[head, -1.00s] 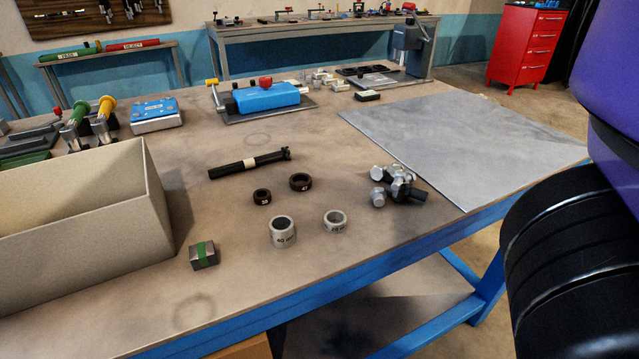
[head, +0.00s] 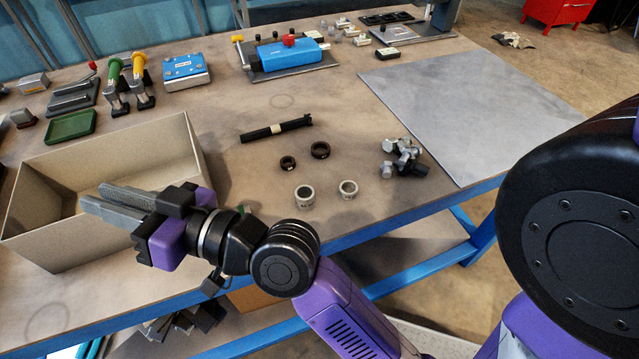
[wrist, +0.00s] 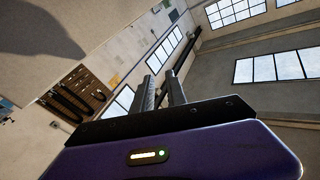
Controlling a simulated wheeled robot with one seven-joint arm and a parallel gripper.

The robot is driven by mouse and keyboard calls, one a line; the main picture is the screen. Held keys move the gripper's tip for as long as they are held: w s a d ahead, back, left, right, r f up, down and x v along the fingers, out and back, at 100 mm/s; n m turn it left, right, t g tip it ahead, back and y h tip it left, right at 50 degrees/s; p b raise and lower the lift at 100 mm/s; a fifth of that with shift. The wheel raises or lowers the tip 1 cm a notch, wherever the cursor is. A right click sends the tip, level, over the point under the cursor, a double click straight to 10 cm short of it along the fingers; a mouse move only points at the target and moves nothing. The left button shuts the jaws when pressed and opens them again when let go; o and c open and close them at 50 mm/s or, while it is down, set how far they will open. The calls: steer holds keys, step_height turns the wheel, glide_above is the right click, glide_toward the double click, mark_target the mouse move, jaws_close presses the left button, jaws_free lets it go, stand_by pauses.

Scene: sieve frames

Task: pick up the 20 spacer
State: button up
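The 20 spacer appears to be the shorter pale metal ring (head: 348,189) standing on the bench in the head view; its marking is too small to read now. A taller pale ring (head: 304,197), marked 40 earlier, stands just left of it. My gripper (head: 118,202) is over the beige bin at the left, well away from both rings, with its fingers pointing left. Its fingers also show in the wrist view (wrist: 162,92), parallel with an empty gap between them. The wrist view shows walls and windows and no spacer.
Two dark rings (head: 288,162) (head: 320,150) and a black shaft (head: 276,128) lie behind the pale rings. A heap of metal bolts (head: 403,158) is to the right. The beige bin (head: 185,150) is under my gripper. A grey mat (head: 470,105) is clear.

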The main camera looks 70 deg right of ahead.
steer(key=w+d+r+n+g+y, duration=0.1)
steer(key=w+r+n+y, duration=0.35)
steer(key=r+n, duration=0.3)
steer(key=n+g+h, duration=0.7)
steer(key=n+g, duration=0.1)
steer(key=g, duration=1)
glide_above(343, 184)
steer(key=shift+y, duration=0.25)
steer(key=f, duration=1.7)
steer(key=shift+d+f, duration=0.2)
steer(key=shift+f, duration=0.1)
steer(key=shift+n, duration=0.25)
steer(key=shift+a+f+p, duration=0.15)
steer(key=shift+f+p, duration=0.15)
steer(key=shift+f, duration=3.5)
jaws_close()
